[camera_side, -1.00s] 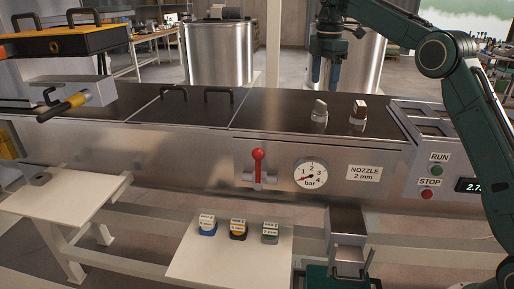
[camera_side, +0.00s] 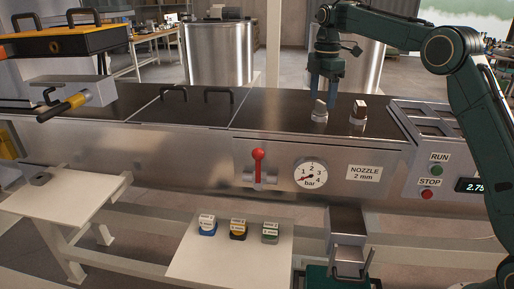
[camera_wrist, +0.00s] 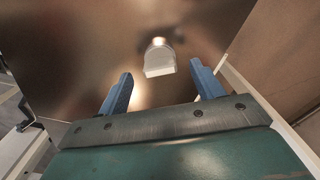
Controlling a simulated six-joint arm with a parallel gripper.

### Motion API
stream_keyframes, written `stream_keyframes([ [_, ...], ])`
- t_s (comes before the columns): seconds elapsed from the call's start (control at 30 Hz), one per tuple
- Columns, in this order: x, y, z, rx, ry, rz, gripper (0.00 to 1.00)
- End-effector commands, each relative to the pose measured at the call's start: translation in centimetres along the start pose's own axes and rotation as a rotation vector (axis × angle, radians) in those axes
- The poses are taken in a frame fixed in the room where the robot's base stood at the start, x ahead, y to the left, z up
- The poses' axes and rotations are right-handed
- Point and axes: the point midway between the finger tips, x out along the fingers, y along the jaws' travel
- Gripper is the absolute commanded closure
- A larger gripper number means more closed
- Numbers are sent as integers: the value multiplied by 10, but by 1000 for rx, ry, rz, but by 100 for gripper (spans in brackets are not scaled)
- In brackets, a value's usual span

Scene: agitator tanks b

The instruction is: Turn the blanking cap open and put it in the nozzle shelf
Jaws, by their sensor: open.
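A plain grey cap with a flat upright grip, likely the blanking cap (camera_side: 319,109), sits on the dark top of the machine. My gripper (camera_side: 322,98) is open and points down just above and around it. In the wrist view, the cap (camera_wrist: 160,62) shows between and ahead of the two blue fingers, with a visible gap to each. I cannot tell from the side view whether a finger touches it. A white shelf (camera_side: 190,262), likely the nozzle shelf, stands low in front and holds three labelled pieces with blue, yellow and green parts.
A red-handled valve (camera_side: 258,165), a pressure gauge (camera_side: 311,174) and a RUN/STOP panel (camera_side: 432,180) are on the front. Black handles (camera_side: 219,95) stand to the left.

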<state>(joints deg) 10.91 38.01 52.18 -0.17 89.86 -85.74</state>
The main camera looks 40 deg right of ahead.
Motion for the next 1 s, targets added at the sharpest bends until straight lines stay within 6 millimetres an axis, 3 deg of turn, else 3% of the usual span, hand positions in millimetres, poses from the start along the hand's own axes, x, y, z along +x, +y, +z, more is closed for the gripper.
stream_keyframes([
  [0.3, 25, 0, 0, 0, 0, -1, 34],
  [0.7, 29, 0, 0, 0, 0, 1, 34],
  [0.93, 28, 0, 0, 0, 0, 1, 79],
  [1.0, 28, 0, 0, 0, 0, 1, 82],
])
